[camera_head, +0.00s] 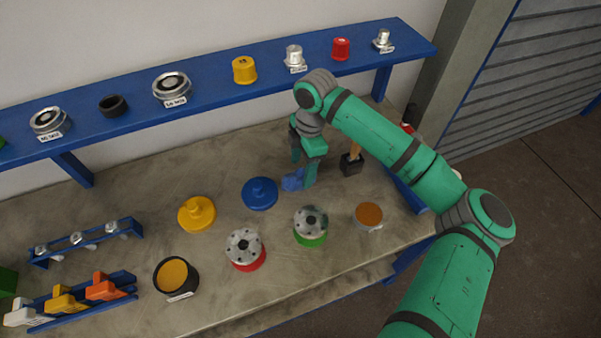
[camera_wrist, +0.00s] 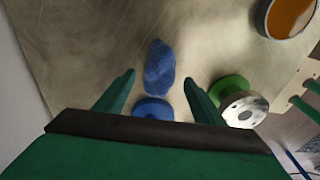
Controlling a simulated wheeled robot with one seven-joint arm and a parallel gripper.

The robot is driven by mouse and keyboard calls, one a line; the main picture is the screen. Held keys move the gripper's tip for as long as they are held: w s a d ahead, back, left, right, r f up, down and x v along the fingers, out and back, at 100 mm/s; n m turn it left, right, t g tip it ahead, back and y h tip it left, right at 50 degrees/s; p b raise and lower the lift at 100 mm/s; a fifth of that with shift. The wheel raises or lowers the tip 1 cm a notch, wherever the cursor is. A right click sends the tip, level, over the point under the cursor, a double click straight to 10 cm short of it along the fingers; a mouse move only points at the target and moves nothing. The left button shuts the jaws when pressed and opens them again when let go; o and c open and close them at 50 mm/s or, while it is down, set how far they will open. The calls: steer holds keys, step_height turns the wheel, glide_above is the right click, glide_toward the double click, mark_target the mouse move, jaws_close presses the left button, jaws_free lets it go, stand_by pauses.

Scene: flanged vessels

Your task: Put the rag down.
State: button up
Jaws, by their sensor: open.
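The blue rag (camera_head: 293,181) lies on the bench top, to the right of the blue lidded vessel. In the wrist view the rag (camera_wrist: 159,66) is a crumpled blue piece just beyond my fingertips. My gripper (camera_head: 304,172) is above and beside the rag, pointing down. In the wrist view its two green fingers (camera_wrist: 160,76) are spread apart with nothing held between them. In the head view the gripper hides part of the bench behind it.
The blue lid (camera_head: 260,193) is close left of the rag. The green flanged vessel (camera_head: 311,225) and an orange-filled dish (camera_head: 369,215) stand in front. A dark block with a wooden handle (camera_head: 351,163) stands close right. A blue shelf (camera_head: 210,90) runs behind.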

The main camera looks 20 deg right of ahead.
step_height(320, 180, up, 8)
steer(key=d, duration=0.1)
steer(key=shift+r, duration=0.25)
stand_by(0.5)
